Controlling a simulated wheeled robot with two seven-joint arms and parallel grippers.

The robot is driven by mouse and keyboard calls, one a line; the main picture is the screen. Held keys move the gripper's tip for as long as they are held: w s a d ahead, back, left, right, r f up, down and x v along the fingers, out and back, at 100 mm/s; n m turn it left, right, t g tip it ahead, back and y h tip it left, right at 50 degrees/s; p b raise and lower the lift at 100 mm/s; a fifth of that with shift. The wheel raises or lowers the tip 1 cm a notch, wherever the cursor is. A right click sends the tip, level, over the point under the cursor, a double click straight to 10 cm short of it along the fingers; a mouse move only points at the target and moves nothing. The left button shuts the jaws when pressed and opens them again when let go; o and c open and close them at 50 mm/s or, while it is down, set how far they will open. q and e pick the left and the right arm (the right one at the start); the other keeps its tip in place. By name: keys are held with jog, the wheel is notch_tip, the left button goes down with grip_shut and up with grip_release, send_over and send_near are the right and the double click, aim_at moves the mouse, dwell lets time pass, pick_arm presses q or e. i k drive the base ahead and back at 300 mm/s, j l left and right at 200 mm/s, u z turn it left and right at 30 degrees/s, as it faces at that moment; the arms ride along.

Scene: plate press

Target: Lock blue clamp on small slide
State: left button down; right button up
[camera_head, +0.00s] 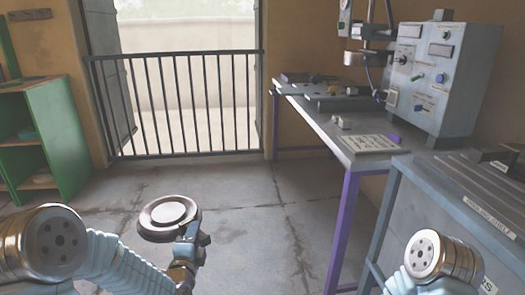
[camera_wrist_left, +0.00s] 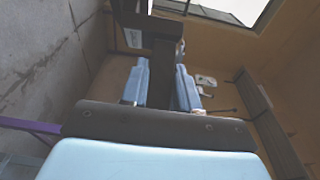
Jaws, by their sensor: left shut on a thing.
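My left gripper (camera_head: 190,240) is low in the middle of the head view, over the floor and away from the bench. In the left wrist view, its two pale blue fingers (camera_wrist_left: 160,84) are shut on a dark thing (camera_wrist_left: 160,62), whose full shape I cannot tell. My right gripper is out of view.
The grey bench (camera_head: 325,122) with violet legs stands at the right. A control box (camera_head: 440,75) and a column stand (camera_head: 370,35) are at its back. A grey cabinet (camera_head: 425,215) is in front. A green shelf (camera_head: 50,130) is at the left.

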aim_at(313, 90)
jog(key=i+j+u, duration=0.45)
jog(key=i, duration=0.3)
jog(key=i+u, duration=0.4)
jog(key=i, duration=0.3)
jog(key=i+z, duration=0.15)
jog(key=i, duration=0.45)
jog(key=i+j+z, duration=0.1)
jog(key=i, duration=0.5)
jog(key=i+j+z, duration=0.15)
jog(key=i, duration=0.45)
jog(key=i+j+z, duration=0.15)
jog(key=z, duration=0.25)
jog(key=i+j+z, duration=0.25)
jog(key=z, duration=0.2)
jog(key=i+j+z, duration=0.5)
jog(key=j+z, duration=0.3)
jog(key=i+j+z, duration=0.1)
jog(key=j+z, duration=0.2)
jog(key=z, duration=0.15)
